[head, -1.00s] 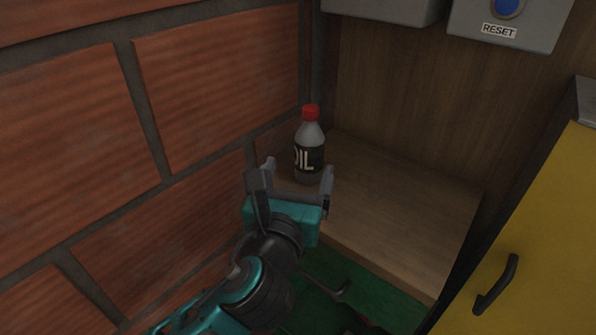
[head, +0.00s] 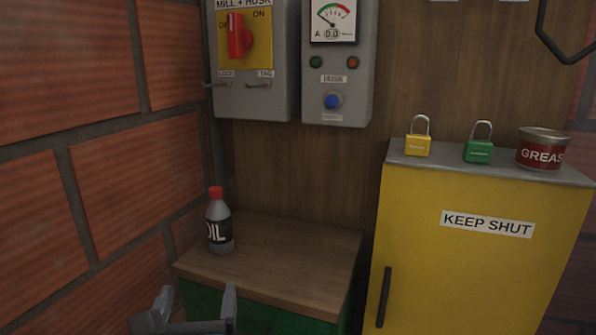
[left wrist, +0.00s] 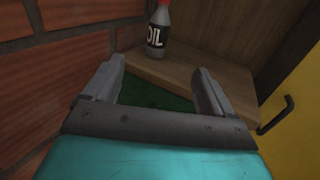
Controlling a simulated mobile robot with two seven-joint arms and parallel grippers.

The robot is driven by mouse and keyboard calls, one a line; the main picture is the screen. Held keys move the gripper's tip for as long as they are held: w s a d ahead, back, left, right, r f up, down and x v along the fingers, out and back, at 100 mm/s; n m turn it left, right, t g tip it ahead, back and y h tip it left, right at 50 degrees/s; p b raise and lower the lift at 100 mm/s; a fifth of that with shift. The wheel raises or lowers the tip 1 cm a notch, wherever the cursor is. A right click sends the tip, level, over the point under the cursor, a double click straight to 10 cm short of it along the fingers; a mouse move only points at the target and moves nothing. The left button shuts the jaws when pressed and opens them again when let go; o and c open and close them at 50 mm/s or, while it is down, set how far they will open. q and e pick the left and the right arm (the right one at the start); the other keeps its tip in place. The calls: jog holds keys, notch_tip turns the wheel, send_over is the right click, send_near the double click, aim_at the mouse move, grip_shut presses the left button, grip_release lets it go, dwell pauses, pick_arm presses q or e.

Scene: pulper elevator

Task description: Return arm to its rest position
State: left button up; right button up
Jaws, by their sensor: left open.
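My left gripper (head: 192,312) is at the bottom edge of the head view, open and empty, in front of a low wooden shelf top. In the left wrist view its two fingers (left wrist: 160,85) are spread with nothing between them. A grey oil bottle (head: 219,222) with a red cap and black label stands upright on the shelf, beyond the fingertips and apart from them. The bottle also shows in the left wrist view (left wrist: 157,32). Most of my left arm is out of the head view. My right gripper is in neither view.
A brick wall (head: 140,190) closes in on the left. A yellow cabinet (head: 455,265) stands right, carrying a yellow padlock (head: 418,146), a green padlock (head: 480,151) and a grease tin (head: 541,149). A switch box (head: 267,100) and meter box (head: 350,100) hang above the wooden shelf (head: 290,260).

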pick_arm(q)
jog(key=s+f+n+g+h+p, duration=0.1)
jog(key=s+f+n+g+h, duration=0.15)
jog(key=f+n, duration=0.55)
jog(key=s+f+n+g+h+p, duration=0.1)
jog(key=f+n+g, duration=0.2)
jog(key=f+n, duration=0.45)
jog(key=s+a+f+n+g+p, duration=0.1)
jog(key=s+a+f+n+p, duration=0.1)
jog(key=s+f+n, duration=0.7)
jog(key=a+f+n, duration=0.1)
jog(key=n, duration=0.6)
jog(key=shift+a+n+h, duration=0.25)
jog(key=shift+n+h, duration=0.1)
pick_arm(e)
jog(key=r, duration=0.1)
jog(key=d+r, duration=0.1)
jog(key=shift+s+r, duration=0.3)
